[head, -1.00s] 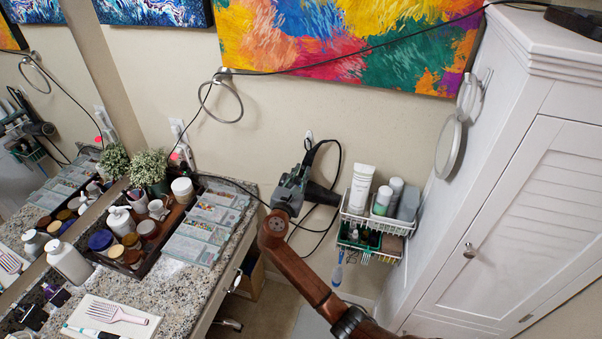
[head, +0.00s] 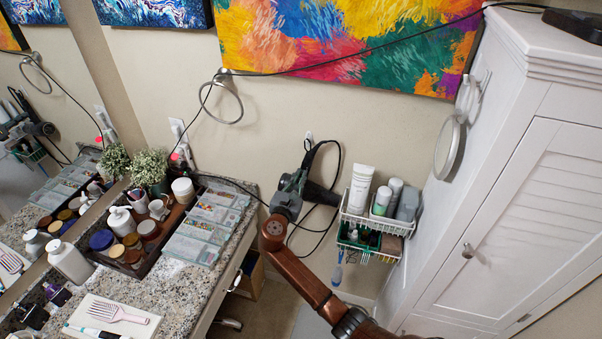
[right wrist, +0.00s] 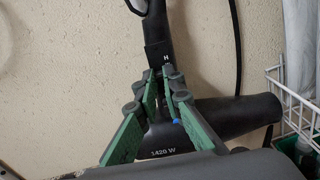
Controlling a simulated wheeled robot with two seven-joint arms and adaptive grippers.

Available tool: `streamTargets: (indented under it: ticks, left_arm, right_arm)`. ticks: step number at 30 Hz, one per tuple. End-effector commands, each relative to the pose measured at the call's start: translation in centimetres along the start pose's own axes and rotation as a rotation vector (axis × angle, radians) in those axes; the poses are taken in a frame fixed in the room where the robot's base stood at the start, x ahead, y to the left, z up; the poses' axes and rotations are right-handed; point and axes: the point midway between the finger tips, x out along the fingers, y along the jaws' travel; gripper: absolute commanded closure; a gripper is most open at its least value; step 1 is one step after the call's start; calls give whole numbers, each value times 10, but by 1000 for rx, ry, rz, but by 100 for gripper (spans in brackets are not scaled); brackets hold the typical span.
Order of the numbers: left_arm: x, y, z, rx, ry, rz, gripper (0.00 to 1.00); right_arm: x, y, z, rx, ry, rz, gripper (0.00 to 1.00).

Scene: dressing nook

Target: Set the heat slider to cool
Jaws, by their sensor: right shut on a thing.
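A black hair dryer (head: 322,195) hangs against the wall, left of the wire basket. In the right wrist view its barrel (right wrist: 238,116) points right, and its handle (right wrist: 158,35) rises with a white "H" on it. My right gripper (right wrist: 167,78) has its green-padded fingers closed together at the handle, just below the "H". The heat slider is hidden between the fingertips, so its setting cannot be read. In the head view my right gripper (head: 298,178) covers part of the dryer. My left gripper is not in view.
A white wire basket (head: 352,222) with bottles hangs right of the dryer. The white cabinet (head: 500,215) stands further right. The granite counter (head: 180,283) with a tray of jars is at left. A black cord (head: 341,165) loops beside the dryer.

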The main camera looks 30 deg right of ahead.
Motion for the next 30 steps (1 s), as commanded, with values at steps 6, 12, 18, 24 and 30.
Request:
streamTargets:
  ticks: [6, 12, 18, 24, 30]
  left_arm:
    - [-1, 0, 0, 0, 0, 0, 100]
    - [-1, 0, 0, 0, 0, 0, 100]
    - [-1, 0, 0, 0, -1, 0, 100]
    - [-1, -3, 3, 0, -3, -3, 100]
    - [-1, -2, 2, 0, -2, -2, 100]
  right_arm:
    - [-1, 0, -5, 0, 4, 1, 100]
    - [-1, 0, -5, -1, 4, 1, 82]
    - [-1, 0, -4, 0, 3, 1, 74]
    - [-2, 0, -4, 0, 2, 1, 74]
    - [-22, 0, -5, 2, 4, 2, 74]
